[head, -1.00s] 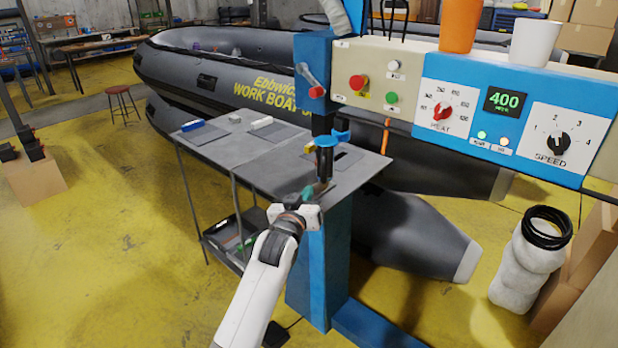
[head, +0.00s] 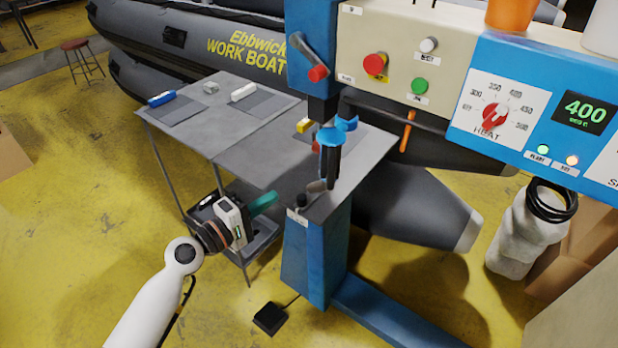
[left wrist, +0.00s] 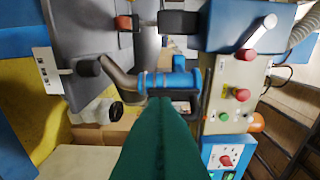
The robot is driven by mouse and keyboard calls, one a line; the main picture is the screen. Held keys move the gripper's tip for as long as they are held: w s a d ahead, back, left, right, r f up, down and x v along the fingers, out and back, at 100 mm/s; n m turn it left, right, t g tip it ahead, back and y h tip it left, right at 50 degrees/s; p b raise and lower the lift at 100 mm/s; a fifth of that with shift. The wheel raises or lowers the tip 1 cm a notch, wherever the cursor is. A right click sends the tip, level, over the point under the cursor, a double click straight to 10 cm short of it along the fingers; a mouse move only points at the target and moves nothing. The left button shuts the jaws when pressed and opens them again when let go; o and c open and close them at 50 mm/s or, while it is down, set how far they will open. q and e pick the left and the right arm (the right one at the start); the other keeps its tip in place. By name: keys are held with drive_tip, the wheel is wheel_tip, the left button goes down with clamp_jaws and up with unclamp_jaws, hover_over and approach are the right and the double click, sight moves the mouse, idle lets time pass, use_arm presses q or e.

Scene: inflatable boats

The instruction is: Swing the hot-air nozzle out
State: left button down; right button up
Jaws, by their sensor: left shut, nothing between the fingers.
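The hot-air nozzle looks like a curved grey metal tube (head: 318,186) with a black knob (head: 302,200), at the table's front corner above the blue pedestal. Beside it a dark cylinder (head: 329,165) hangs down with a blue clamp (head: 337,133) around it. In the left wrist view the curved tube (left wrist: 121,82) runs from the black knob (left wrist: 88,67) to the blue clamp (left wrist: 168,82). My left gripper (head: 265,203) is shut and empty, its teal fingers left of the knob and apart from it in the head view. The fingers (left wrist: 160,100) cover part of the wrist view. My right gripper is not in view.
The grey table (head: 235,135) holds small blocks and sheets. The blue pedestal (head: 312,260) stands below the nozzle. A control panel (head: 410,65) with buttons and a display fills the upper right. A foot pedal (head: 270,318) lies on the floor. An inflatable boat (head: 180,35) stands behind.

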use_arm(q)
drive_tip(key=w+d+p, duration=0.4)
drive_tip(key=d, duration=0.5)
drive_tip(key=shift+w+d, duration=0.2)
drive_tip(key=shift+d, duration=0.15)
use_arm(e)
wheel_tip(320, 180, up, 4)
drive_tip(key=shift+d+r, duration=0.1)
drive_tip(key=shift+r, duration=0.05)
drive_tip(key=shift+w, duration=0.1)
